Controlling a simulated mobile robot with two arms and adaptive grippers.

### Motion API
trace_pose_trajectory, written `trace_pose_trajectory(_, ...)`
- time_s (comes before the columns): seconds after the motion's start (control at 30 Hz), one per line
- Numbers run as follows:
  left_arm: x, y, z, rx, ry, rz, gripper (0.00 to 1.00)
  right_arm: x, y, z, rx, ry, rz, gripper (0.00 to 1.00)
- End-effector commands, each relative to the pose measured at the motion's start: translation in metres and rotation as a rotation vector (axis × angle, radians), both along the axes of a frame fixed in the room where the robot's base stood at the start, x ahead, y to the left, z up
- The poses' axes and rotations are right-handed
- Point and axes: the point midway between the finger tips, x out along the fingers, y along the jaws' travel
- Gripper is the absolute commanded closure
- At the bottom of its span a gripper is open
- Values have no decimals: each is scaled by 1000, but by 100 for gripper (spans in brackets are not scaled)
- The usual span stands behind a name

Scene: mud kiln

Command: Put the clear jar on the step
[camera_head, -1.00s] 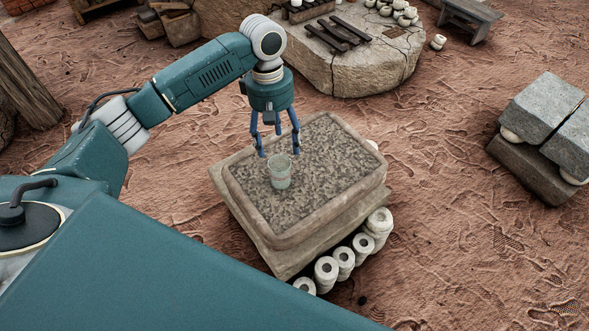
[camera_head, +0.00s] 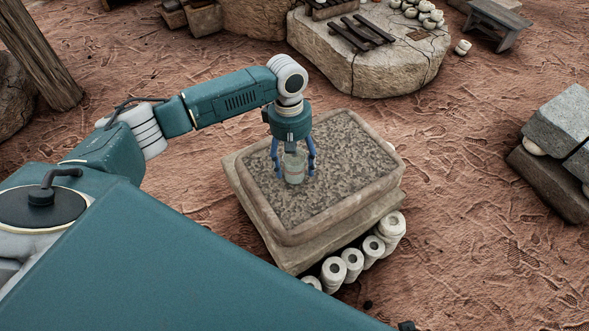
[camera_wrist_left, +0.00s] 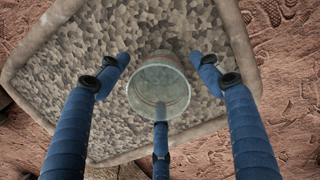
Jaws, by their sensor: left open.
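The clear jar (camera_head: 294,166), greenish and see-through, stands upright on the grit-filled stone tray (camera_head: 345,213). My left gripper (camera_head: 294,174) points down over it, its blue fingers open on either side of the jar. In the left wrist view the jar (camera_wrist_left: 158,90) lies between the spread fingers of the left gripper (camera_wrist_left: 160,60). A third finger shows below the jar there; whether it touches the glass, I cannot tell. My right gripper is not in view. I cannot tell which stone is the step.
The tray rests on a stone slab with several pale ring-shaped pieces (camera_head: 352,258) below its front edge. Grey stone blocks (camera_head: 559,115) are stacked at the right. A large flat stone (camera_head: 375,75) with dark bars stands behind. Open reddish ground (camera_head: 470,200) lies between.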

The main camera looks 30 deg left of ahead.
Motion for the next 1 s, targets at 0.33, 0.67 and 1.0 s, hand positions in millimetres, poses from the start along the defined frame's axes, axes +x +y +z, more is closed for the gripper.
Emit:
trace_pose_trajectory(0.33,0,0,0,0,0,-1,67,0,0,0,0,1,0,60)
trace_pose_trajectory(0.67,0,0,1,-1,-1,-1,86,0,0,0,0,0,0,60)
trace_pose_trajectory(1.0,1,0,20,-2,-3,-1,87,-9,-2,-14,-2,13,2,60)
